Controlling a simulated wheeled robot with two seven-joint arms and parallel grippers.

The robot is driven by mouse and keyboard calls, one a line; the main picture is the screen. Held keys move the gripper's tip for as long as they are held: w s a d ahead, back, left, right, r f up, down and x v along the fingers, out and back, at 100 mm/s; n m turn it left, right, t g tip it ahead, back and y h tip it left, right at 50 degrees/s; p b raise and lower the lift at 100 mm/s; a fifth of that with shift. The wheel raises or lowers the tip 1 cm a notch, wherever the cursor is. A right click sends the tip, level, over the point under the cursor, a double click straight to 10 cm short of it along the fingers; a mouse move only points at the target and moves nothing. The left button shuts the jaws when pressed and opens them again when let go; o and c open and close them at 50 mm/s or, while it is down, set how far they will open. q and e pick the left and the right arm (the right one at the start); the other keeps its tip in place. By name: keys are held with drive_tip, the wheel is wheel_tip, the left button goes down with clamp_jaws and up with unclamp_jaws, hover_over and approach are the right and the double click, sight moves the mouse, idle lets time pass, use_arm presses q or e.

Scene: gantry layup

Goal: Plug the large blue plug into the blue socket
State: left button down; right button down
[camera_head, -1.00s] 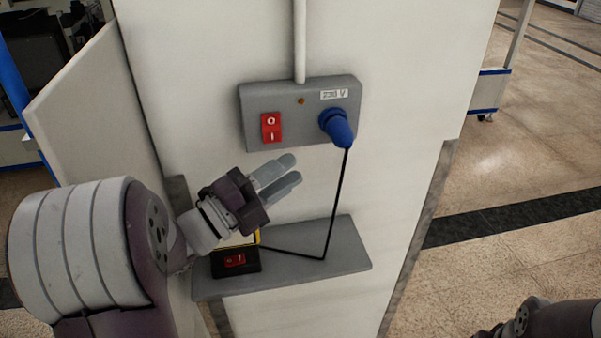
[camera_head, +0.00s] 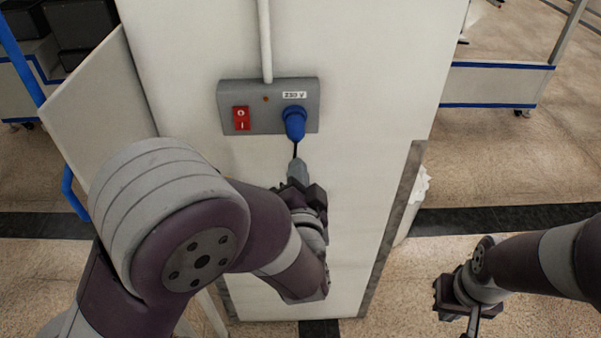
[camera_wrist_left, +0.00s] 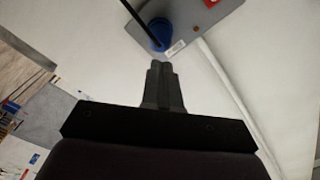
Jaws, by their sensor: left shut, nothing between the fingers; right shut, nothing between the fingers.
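The large blue plug (camera_head: 294,123) sits at the blue socket on the right part of a grey wall box (camera_head: 268,120), with its black cable (camera_head: 295,150) hanging down. The socket itself is hidden behind the plug. My left gripper (camera_head: 297,166) is shut and empty just below the plug, apart from it, pointing up. In the left wrist view, the shut fingers (camera_wrist_left: 161,66) point toward the blue plug (camera_wrist_left: 160,33), with the cable (camera_wrist_left: 122,50) passing to the left. My right gripper (camera_head: 472,318) is at the lower right, away from the wall, shut and empty.
The box carries a red switch (camera_head: 241,118), a small orange lamp and a 230 V label. A white conduit (camera_head: 265,40) runs up the white panel (camera_head: 370,80). The shelf is hidden behind my left arm. Open floor lies right of the panel.

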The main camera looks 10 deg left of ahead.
sight(296, 140)
use_arm(q)
drive_tip(key=b+x, duration=0.1)
drive_tip(key=x, duration=0.4)
drive_tip(key=shift+w+f, duration=0.1)
drive_tip(key=shift+w+a, duration=0.15)
drive_tip(key=shift+w, duration=0.2)
drive_tip(key=shift+w+a, duration=0.15)
drive_tip(key=shift+w, duration=0.35)
drive_tip(key=shift+s, duration=0.45)
drive_tip(key=shift+v, duration=0.95)
drive_tip(key=b+v, duration=0.2)
drive_tip(key=v, duration=1)
drive_tip(key=shift+b, duration=0.3)
